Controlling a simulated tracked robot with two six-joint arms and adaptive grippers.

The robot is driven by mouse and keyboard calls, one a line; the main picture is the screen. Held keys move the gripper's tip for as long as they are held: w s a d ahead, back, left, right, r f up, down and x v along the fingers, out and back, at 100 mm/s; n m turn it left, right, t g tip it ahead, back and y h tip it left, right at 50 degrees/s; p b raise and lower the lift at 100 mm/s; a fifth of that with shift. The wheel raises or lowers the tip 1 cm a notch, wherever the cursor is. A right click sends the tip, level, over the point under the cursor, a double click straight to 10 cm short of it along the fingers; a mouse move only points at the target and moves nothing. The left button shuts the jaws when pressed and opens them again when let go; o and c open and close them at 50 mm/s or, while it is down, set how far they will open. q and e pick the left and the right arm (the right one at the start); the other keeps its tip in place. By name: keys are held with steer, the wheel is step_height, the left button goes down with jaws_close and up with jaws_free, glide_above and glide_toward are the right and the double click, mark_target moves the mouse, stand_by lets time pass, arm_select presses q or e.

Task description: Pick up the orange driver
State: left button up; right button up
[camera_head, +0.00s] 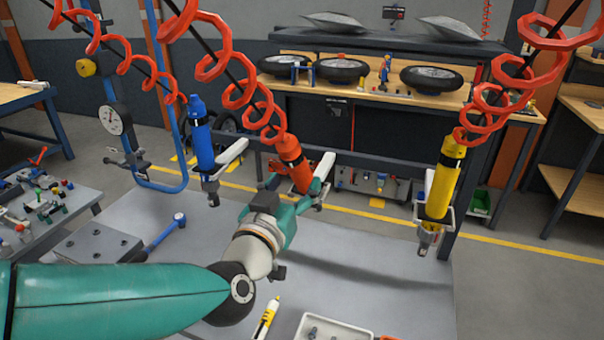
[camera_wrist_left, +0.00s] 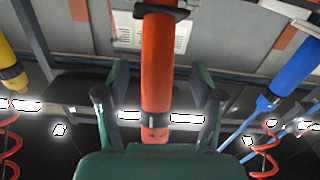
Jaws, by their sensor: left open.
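The orange driver (camera_head: 292,160) hangs nearly upright, slightly tilted, from a red coiled hose in the middle of the head view. My left gripper (camera_head: 303,198) is at its lower part. In the left wrist view the orange driver (camera_wrist_left: 157,60) runs between the two green fingers of the left gripper (camera_wrist_left: 159,108), with visible gaps on both sides. The fingers are open and I see no contact. The driver's lower end is partly hidden by my gripper in the head view. My right gripper is not in view.
A blue driver (camera_head: 202,140) hangs to the left and a yellow driver (camera_head: 444,180) to the right, both on coiled hoses. Below are a grey tabletop (camera_head: 370,270), a white tray (camera_head: 335,326), a yellow marker-like tool (camera_head: 267,318) and a blue-handled hammer (camera_head: 165,233).

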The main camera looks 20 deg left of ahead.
mark_target(297, 180)
arm_select(q)
steer(key=w+p, duration=0.1)
steer(key=w, duration=0.3)
steer(key=shift+w+d, duration=0.1)
steer(key=shift+w, duration=0.2)
jaws_close()
steer(key=shift+r, duration=0.2)
